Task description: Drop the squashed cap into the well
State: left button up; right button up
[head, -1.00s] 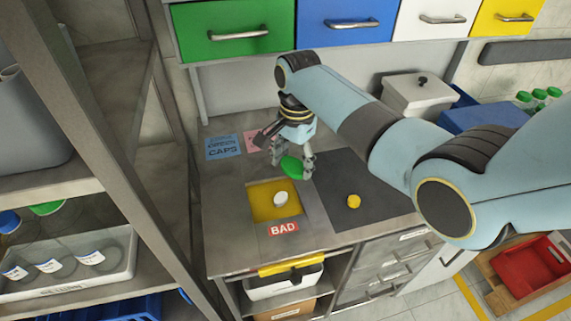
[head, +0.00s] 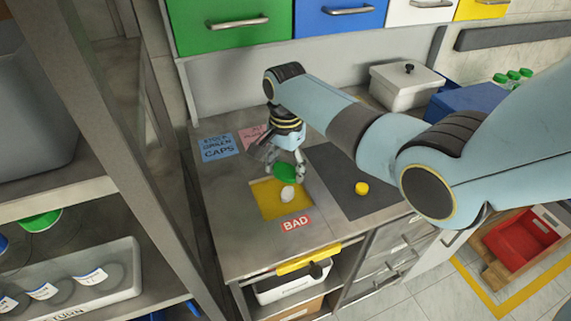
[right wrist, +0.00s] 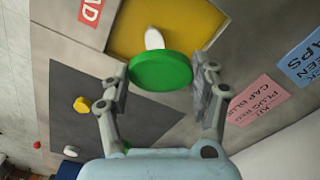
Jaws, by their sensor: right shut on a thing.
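My right gripper (head: 286,170) is shut on a green cap (head: 285,173). In the right wrist view the cap (right wrist: 160,71) sits between the two fingertips (right wrist: 160,80); I cannot tell from its outline how squashed it is. The well (head: 266,203) is a yellow-lined square recess in the worktop. The held cap is above the worktop at the well's far right corner and overlaps it in the picture. A white cap-like piece (head: 288,194) shows in the well, just in front of the green cap. My left gripper is not in view.
A red BAD label (head: 295,223) lies in front of the well. A dark mat (head: 349,205) to the right holds a yellow cap (head: 362,188); the wrist view shows a green piece (right wrist: 83,134) there too. Blue (head: 217,148) and pink labels lie behind. A metal shelf post (head: 135,150) stands left.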

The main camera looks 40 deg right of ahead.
aim_at(287, 170)
jog(key=shift+d+f, duration=0.1)
jog(key=shift+f, duration=0.15)
jog(key=shift+r, duration=0.1)
jog(key=o, duration=0.8)
jog(key=shift+o, duration=0.2)
jog(key=shift+r, duration=0.15)
notch_tip(287, 170, up, 12)
